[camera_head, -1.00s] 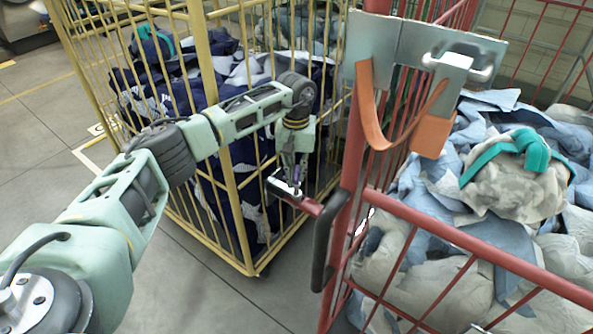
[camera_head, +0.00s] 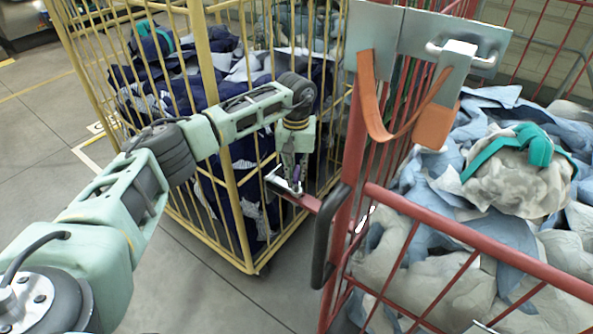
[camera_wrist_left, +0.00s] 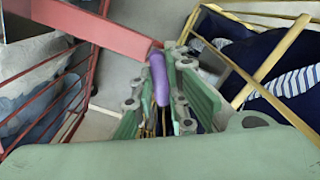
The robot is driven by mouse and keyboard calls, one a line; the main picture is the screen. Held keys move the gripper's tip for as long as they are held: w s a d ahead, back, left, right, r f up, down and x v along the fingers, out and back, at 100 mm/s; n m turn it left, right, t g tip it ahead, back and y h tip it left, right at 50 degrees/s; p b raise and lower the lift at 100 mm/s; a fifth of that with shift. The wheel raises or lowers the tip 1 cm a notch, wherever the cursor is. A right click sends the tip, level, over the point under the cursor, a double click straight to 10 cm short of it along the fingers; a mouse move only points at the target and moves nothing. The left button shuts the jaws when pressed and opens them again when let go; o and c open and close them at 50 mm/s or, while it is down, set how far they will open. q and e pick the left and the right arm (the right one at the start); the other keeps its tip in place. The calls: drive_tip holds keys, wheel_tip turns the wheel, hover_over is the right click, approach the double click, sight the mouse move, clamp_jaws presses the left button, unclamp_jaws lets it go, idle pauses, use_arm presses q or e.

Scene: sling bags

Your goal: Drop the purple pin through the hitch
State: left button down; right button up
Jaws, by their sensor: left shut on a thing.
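The purple pin (camera_head: 297,174) is in my left gripper (camera_head: 294,184), between the yellow and red carts. In the left wrist view the pin (camera_wrist_left: 159,80) stands between the green fingers (camera_wrist_left: 158,100), which are shut on it. The hitch (camera_head: 304,201) is a red bar with a pale metal end, reaching left from the red cart. The bar (camera_wrist_left: 105,30) also shows in the left wrist view, its end close beside the pin. I cannot tell whether the pin's lower end is in the hitch's hole. My right gripper is not in view.
The yellow cage cart (camera_head: 232,200) with dark blue cloths is close behind and left of the gripper. The red cage cart (camera_head: 480,245) with pale bags is on the right. A metal plate with an orange strap (camera_head: 372,110) hangs above. Grey floor (camera_head: 185,300) lies in front.

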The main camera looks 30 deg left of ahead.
use_arm(q)
drive_tip(key=shift+f+b, duration=0.6)
drive_tip(key=shift+f, duration=0.4)
drive_tip(key=c, duration=1.7)
unclamp_jaws()
drive_tip(key=shift+o, duration=0.2)
wheel_tip(320, 180, up, 12)
